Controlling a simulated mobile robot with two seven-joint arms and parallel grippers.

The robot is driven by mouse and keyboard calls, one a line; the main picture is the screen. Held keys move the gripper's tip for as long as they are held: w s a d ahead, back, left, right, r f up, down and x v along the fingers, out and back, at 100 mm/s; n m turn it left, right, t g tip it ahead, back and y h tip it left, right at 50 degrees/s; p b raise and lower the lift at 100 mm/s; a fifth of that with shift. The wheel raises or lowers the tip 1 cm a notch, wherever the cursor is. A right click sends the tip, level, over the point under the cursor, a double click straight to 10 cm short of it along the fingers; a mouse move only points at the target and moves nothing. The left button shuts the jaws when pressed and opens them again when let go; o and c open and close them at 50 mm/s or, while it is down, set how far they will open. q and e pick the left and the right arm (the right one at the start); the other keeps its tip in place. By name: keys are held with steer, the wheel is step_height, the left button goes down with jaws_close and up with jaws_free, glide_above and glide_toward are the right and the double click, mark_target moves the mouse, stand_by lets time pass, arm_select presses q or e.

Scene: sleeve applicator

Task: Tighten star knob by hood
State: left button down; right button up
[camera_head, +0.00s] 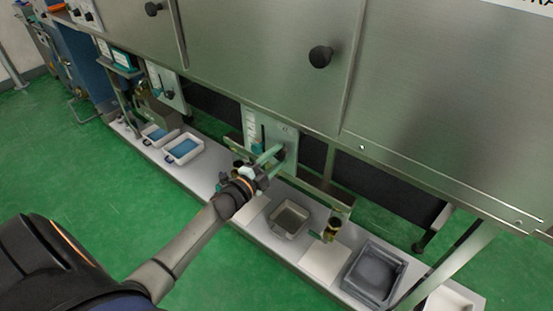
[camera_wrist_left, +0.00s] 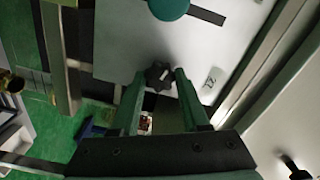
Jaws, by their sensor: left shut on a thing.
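The star knob (camera_wrist_left: 158,76) is small, black and lobed, with a pale mark on its face. It sits on a light metal plate (camera_wrist_left: 115,45) under the steel hood (camera_head: 265,60). My left gripper (camera_head: 277,153) reaches in from the lower left to this plate in the head view. In the left wrist view its two green fingers (camera_wrist_left: 158,82) stand on either side of the star knob and are shut on it. In the head view the fingers largely hide the knob. My right gripper is in neither view.
A round teal knob (camera_wrist_left: 168,8) is above the star knob in the wrist view. Below the hood, a white shelf (camera_head: 250,230) carries a grey tray (camera_head: 290,220), a brass fitting (camera_head: 332,229) and a dark bin (camera_head: 374,273). Green floor lies open at the left.

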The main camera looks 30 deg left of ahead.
arm_select(q)
steer(key=m+b, duration=0.1)
steer(key=m, duration=0.2)
steer(key=shift+f+m, duration=0.15)
steer(key=shift+m, duration=0.25)
steer(key=m+b, duration=0.1)
steer(key=m, duration=0.2)
steer(key=shift+m, duration=0.3)
steer(key=m+b, duration=0.2)
steer(key=m, duration=0.3)
steer(key=shift+m, duration=0.3)
steer(key=shift+m+b, duration=0.3)
steer(key=shift+m, duration=0.6)
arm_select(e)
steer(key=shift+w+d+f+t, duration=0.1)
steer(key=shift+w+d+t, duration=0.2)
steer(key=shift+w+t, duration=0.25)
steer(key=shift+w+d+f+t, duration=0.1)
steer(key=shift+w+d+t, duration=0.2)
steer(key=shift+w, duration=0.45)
arm_select(q)
steer(key=shift+c, duration=2)
jaws_free()
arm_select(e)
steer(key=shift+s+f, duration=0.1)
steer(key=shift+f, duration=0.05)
